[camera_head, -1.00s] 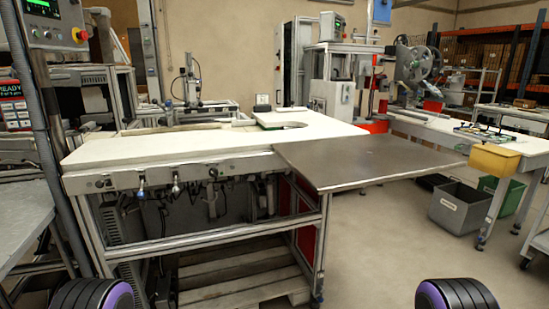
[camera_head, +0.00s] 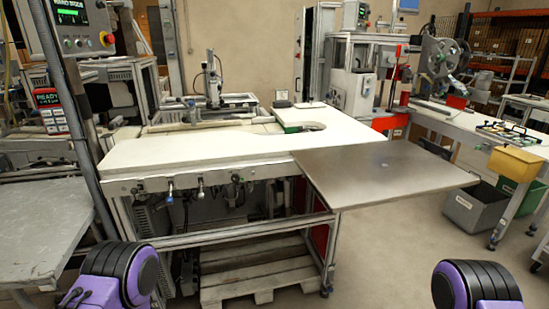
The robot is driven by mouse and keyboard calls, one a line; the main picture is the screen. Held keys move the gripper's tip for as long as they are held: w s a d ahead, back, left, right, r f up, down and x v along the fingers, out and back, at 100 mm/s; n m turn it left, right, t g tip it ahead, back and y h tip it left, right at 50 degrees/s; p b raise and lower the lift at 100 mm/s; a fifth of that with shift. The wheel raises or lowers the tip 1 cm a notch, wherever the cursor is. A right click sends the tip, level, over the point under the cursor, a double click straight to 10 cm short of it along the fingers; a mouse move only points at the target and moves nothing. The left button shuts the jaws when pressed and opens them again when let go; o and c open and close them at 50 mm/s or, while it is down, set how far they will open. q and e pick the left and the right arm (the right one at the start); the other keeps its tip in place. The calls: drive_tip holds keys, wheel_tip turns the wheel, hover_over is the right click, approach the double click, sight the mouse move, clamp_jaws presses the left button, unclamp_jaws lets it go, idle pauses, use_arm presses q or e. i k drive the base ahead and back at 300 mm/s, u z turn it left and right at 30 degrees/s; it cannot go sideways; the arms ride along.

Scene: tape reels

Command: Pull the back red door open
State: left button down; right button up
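No red door can be made out clearly. A narrow red panel (camera_head: 320,238) shows under the workbench, partly hidden behind the frame leg; I cannot tell whether it is a door. The workbench (camera_head: 190,150) has a white top and a grey metal plate (camera_head: 385,172) at its right. Only purple and black parts of my two arms show, at the bottom left and bottom right. Both grippers are out of view.
A wooden pallet (camera_head: 265,272) lies under the workbench. A grey table (camera_head: 40,215) stands at the left, beside a control panel (camera_head: 75,22). Open floor lies at the front right.

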sight(301, 184)
drive_tip(key=z, duration=2.35)
drive_tip(key=i, duration=3.15)
drive_tip(key=u, duration=3.55)
drive_tip(key=i, duration=0.5)
drive_tip(key=z, duration=0.1)
